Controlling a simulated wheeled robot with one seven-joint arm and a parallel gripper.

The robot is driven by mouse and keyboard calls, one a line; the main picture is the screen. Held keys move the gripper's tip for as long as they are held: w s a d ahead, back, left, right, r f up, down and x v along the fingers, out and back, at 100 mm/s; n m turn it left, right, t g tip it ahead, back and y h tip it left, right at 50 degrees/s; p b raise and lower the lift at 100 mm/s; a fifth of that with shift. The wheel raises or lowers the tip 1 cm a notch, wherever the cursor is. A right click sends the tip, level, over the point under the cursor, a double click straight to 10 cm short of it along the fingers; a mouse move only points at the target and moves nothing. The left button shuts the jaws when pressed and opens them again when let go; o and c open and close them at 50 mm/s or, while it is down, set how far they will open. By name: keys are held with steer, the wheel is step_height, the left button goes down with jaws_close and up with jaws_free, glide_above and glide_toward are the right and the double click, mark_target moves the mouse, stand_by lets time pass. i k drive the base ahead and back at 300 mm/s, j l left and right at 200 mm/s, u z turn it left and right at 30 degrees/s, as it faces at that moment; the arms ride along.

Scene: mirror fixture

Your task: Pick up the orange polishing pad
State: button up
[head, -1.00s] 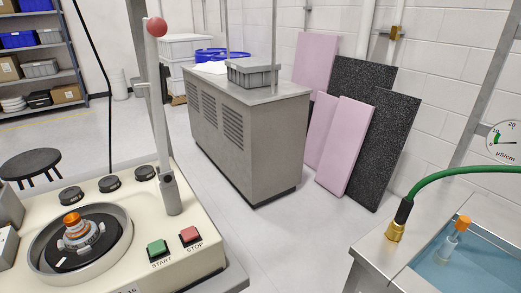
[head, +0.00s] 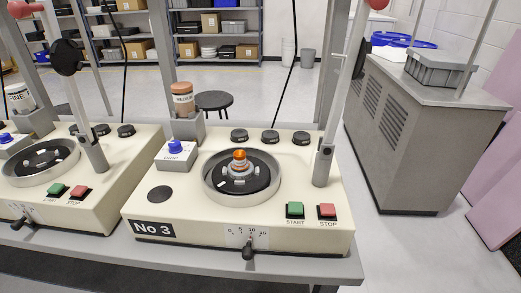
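A small orange piece (head: 239,155) sits on top of a grey, stepped fixture (head: 240,172) at the middle of a round black platter (head: 256,184). The platter is in a grey ring bowl on the cream polishing machine marked No 3 (head: 190,212). The orange piece is too small to tell whether it is the polishing pad or a knob. No other flat orange pad shows. My gripper is not in view.
A second machine (head: 85,205) stands left.

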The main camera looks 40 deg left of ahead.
mark_target(239, 164)
steer(key=j+u, duration=0.1)
steer(key=j, duration=0.4)
steer(key=i+j+u, duration=0.15)
steer(key=j, duration=0.3)
steer(key=j+u, duration=0.1)
steer(key=j, duration=0.4)
steer(key=i+j+u, duration=0.1)
steer(key=j, duration=0.35)
steer(key=i, duration=0.05)
